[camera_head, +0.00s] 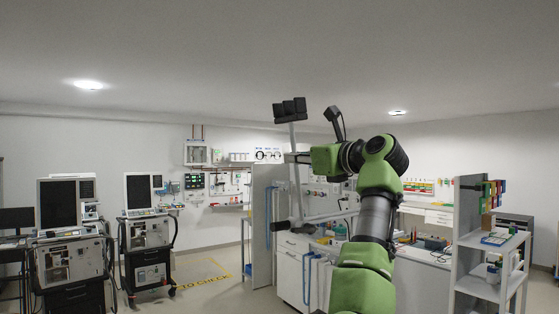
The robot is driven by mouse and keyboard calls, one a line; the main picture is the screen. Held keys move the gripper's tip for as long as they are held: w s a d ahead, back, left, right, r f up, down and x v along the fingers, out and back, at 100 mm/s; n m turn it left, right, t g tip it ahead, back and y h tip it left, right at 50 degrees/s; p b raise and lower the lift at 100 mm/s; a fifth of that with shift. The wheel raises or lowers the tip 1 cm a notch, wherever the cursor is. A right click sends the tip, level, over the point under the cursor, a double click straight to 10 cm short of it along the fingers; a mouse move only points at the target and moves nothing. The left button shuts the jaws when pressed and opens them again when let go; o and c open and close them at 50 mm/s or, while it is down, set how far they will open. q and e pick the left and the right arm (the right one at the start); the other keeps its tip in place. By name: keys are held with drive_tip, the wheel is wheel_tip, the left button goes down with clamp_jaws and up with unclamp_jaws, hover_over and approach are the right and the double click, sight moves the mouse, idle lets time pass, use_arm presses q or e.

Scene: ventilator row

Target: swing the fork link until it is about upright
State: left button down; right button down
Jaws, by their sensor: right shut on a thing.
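A slim grey link (294,180), which I take for the fork link, stands nearly upright in the middle of the view, its top leaning slightly left. A dark blocky piece (290,110) sits at its upper end. Its lower end meets a grey, roughly level bar near the bench. My right arm comes up from the bottom, bends left, and ends at the link. My right gripper (297,158) is shut on the link above its middle; its fingertips are small and partly hidden. My left gripper is not in view.
Two ventilators on carts (70,250) (148,240) stand at left. A workbench (425,258) lies behind my right arm. A shelf unit (467,240) with binders stands at right. Open floor lies between the carts and the bench.

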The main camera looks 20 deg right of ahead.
drive_tip(key=shift+w+d+m+p, duration=0.25)
drive_tip(key=shift+d+m+p, duration=0.15)
drive_tip(key=shift+d, duration=0.25)
drive_tip(key=shift+w+d+m+p, duration=0.25)
drive_tip(key=shift+d+m, duration=0.25)
drive_tip(key=shift+d, duration=0.1)
drive_tip(key=shift+f, duration=0.15)
drive_tip(key=c, duration=2.2)
unclamp_jaws()
drive_tip(key=shift+o, duration=0.2)
drive_tip(key=shift+d, duration=0.1)
drive_tip(key=v, duration=1.1)
drive_tip(key=shift+s+d, duration=0.15)
drive_tip(key=shift+s, duration=0.25)
